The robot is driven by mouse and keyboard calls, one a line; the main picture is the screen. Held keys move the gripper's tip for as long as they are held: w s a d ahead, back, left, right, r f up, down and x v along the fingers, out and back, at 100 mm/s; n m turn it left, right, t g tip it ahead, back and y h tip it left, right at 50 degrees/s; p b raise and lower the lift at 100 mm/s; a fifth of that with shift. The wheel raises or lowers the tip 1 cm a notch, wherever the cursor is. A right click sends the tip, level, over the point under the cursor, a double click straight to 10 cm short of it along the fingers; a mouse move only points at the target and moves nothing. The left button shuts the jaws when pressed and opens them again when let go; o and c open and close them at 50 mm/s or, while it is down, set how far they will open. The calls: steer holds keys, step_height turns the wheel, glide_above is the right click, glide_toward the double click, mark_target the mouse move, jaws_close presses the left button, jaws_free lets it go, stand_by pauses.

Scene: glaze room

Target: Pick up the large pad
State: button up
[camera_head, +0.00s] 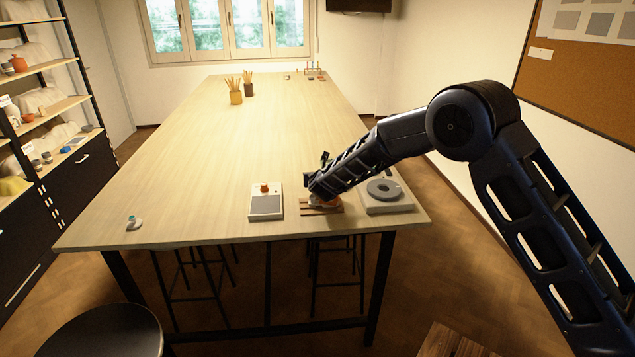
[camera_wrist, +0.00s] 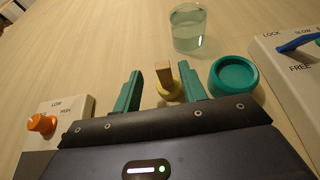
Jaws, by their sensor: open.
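My gripper (camera_wrist: 162,76) is open, with its two green fingers pointing forward over the table. Between the fingers, toward the right one, stands a wooden handle (camera_wrist: 163,73) on a round yellow base, partly hidden by the right finger; it looks like a pad, but I cannot tell its size class. No finger visibly grips it. A round teal dish (camera_wrist: 233,75) sits just right of the right finger. In the head view my gripper (camera_head: 318,187) is low over the near part of the table, and my arm hides most of what is there.
A clear glass of liquid (camera_wrist: 188,28) stands beyond the fingers. A box with an orange knob (camera_head: 265,205) is to the left; a white device with a grey disc (camera_head: 387,207) is to the right. The wooden table (camera_head: 190,170) is largely clear; its near edge is close.

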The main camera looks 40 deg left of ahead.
steer(key=shift+x, duration=2.3)
steer(key=shift+w+d+r, duration=0.1)
steer(key=shift+w+r, duration=0.05)
steer(key=shift+w, duration=0.05)
steer(key=shift+c, duration=0.4)
jaws_close()
